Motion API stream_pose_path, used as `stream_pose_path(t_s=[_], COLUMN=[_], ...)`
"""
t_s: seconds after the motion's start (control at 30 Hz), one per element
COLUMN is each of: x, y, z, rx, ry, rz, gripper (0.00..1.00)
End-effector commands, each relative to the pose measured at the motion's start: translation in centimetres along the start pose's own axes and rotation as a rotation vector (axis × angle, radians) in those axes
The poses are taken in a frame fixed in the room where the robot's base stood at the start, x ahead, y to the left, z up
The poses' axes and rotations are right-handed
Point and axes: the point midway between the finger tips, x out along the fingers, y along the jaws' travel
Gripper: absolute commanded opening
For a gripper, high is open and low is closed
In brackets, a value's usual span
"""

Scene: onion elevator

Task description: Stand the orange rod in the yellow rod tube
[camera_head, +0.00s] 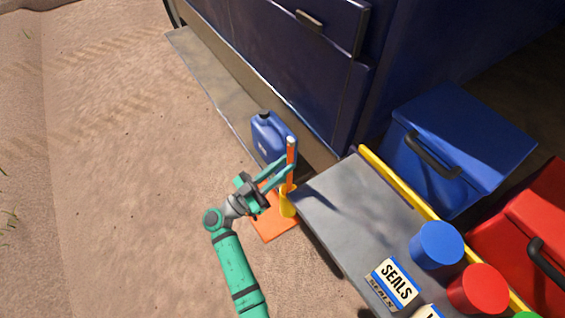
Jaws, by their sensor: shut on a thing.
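The orange rod (291,158) stands upright, with a pale top end, just left of the grey table's corner. My gripper (283,174) comes from the left on my green arm and is shut on the rod at about its middle. The yellow rod tube (287,204) is directly below the gripper, on an orange base plate (270,227) on the ground. The rod lines up over the tube in this view. The gripper partly covers the join, so I cannot tell whether the rod's lower end is inside the tube.
A blue jerrycan (271,136) stands just behind the rod, near the dark blue vehicle (290,60). The grey table (350,210) at the right bears blue and red cylinders and a "SEALS" box (393,284). A blue cooler (455,140) stands beyond. Sandy ground at the left is clear.

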Motion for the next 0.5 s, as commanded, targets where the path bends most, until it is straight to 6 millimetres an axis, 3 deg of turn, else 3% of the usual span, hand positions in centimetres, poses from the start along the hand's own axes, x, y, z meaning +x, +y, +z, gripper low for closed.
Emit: stream_pose_path(t_s=[0.5], x=[-1.2], y=[0.0], z=[2.9], rx=[0.0], ry=[0.001], rz=[0.001], gripper=[0.0])
